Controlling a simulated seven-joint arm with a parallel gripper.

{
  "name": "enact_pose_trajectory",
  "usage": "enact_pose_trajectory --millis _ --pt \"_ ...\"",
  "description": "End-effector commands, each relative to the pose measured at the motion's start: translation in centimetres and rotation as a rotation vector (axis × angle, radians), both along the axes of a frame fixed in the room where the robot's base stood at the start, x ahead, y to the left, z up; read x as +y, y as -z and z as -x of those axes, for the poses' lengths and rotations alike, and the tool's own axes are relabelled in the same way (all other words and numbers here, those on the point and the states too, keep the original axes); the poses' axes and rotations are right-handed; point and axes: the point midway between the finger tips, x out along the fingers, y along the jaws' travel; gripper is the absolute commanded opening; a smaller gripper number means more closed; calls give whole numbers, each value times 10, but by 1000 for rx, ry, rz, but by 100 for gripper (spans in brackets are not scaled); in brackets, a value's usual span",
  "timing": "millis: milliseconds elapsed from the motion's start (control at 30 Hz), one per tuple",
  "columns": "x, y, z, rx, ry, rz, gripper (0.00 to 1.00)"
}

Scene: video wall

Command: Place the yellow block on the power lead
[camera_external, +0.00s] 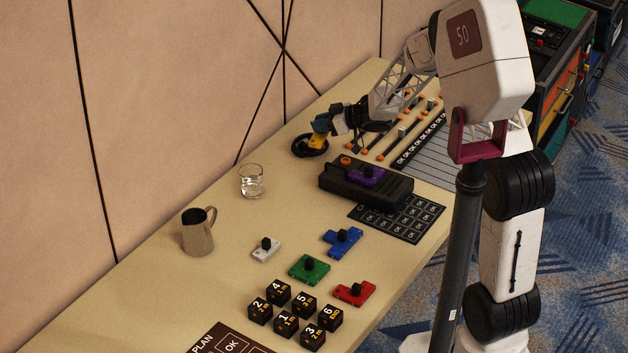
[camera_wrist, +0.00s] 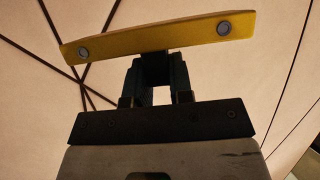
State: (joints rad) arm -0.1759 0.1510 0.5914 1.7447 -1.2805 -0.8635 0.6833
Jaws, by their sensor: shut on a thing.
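The yellow block (camera_external: 317,141) is held in my gripper (camera_external: 325,124), just over or touching a round black ring-shaped thing (camera_external: 309,152) at the far wall side of the table. That ring looks like the coiled power lead, but it is too small to be sure. In the wrist view my gripper (camera_wrist: 154,68) is shut on the yellow block (camera_wrist: 160,35), which spans wide across the view, slightly tilted, with a grey disc near each end. I cannot tell whether the block touches the ring.
A dark box with a purple block (camera_external: 366,175) stands close to the right. Several orange-ended leads (camera_external: 405,125) lie behind it. A glass (camera_external: 251,181) and a metal jug (camera_external: 199,232) stand nearer. White, blue, green and red blocks (camera_external: 309,268) and numbered black cubes (camera_external: 302,303) lie in front.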

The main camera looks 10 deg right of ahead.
Motion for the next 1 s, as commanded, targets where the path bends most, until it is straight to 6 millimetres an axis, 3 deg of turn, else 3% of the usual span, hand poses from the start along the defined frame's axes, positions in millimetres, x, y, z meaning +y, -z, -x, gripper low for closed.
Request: enact_pose_trajectory --millis 600,800,1000 --pt "6 13 -117 -1 -75 -1 0" --pt "7 18 -138 0 -89 -1 0" --pt "7 19 -146 -1 -95 0 0"
